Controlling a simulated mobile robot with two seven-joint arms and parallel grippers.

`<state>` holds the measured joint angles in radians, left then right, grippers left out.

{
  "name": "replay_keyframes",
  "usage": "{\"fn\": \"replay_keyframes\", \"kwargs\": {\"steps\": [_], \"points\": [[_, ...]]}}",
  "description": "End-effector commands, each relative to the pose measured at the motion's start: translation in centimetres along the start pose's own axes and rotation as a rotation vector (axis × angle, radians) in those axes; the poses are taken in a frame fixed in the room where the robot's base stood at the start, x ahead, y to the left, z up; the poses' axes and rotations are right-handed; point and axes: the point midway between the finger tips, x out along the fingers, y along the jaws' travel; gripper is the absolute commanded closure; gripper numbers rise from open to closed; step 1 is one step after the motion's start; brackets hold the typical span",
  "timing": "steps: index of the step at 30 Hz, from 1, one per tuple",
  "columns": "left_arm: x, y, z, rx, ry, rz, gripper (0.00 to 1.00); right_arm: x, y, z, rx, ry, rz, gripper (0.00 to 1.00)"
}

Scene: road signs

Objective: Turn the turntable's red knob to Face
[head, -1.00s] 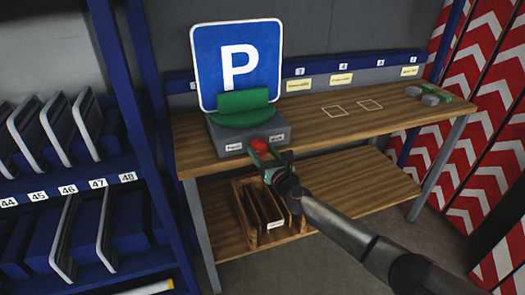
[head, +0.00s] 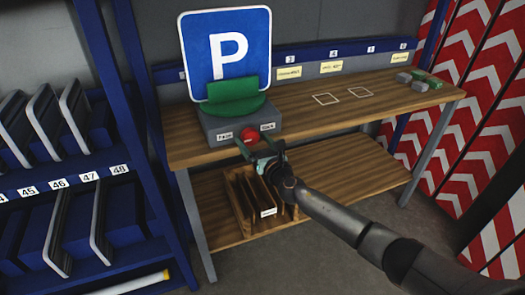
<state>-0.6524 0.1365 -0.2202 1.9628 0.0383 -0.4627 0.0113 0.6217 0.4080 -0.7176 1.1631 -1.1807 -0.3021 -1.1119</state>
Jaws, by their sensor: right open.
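The turntable is a grey box (head: 215,127) with a green holder (head: 234,105) on top, at the left end of the wooden workbench. A blue square parking sign (head: 226,52) with a white P stands upright in the holder, facing me. The red knob (head: 248,134) is on the box's front, between two small white labels (head: 225,136) whose text is too small to read surely. My right gripper (head: 254,146) is open just in front of and below the knob, its fingers apart. Whether they touch the knob is unclear. My left gripper is not in view.
A wooden divider crate (head: 240,212) stands on the bench's lower shelf (head: 330,185). Grey and green blocks (head: 421,81) lie at the bench's right end. White outlined squares (head: 326,99) mark the bare bench top. A blue rack (head: 75,170) of signs stands close at left.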

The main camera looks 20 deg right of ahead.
Motion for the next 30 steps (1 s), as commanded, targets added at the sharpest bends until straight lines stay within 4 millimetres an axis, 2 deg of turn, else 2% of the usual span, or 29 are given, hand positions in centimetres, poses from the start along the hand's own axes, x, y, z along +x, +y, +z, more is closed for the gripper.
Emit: {"fn": "replay_keyframes", "kwargs": {"steps": [5,12,18,24,30], "points": [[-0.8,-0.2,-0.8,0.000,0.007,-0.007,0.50,-2.5,0.0,0.2,-0.001,0.004,0.000,0.04],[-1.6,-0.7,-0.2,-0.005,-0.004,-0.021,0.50,-7.2,0.0,0.1,-0.001,0.003,0.000,0.04],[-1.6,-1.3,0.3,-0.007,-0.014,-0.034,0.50,-10.3,0.0,-0.1,-0.001,0.003,-0.001,0.04],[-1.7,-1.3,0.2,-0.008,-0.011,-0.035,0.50,-11.8,0.0,0.0,-0.001,0.001,-0.001,0.04],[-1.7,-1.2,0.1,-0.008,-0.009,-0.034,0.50,-12.0,0.0,0.0,-0.001,0.000,-0.001,0.04]]}}
